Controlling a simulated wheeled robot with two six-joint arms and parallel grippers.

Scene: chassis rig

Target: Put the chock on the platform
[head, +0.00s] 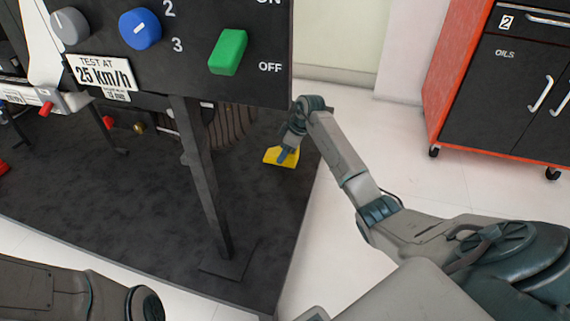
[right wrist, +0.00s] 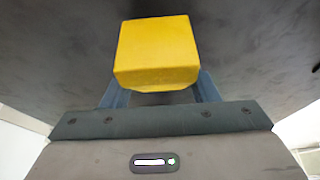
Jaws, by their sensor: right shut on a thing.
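The yellow chock (head: 281,157) shows in the head view over the right part of the dark platform (head: 270,215). My right gripper (head: 287,155) is at the chock and shut on it. In the right wrist view the chock (right wrist: 157,52) sits between the blue fingers of my right gripper (right wrist: 158,92), with the dark platform surface (right wrist: 255,45) behind it. I cannot tell whether the chock touches the platform or is held just above it. My left arm shows at the lower left of the head view, but its gripper is out of view.
A black control panel (head: 190,75) with knobs and a green switch (head: 228,52) stands on a post (head: 205,180) on the platform, left of my right arm. A red and black cabinet (head: 505,90) stands at the right. The white floor between is clear.

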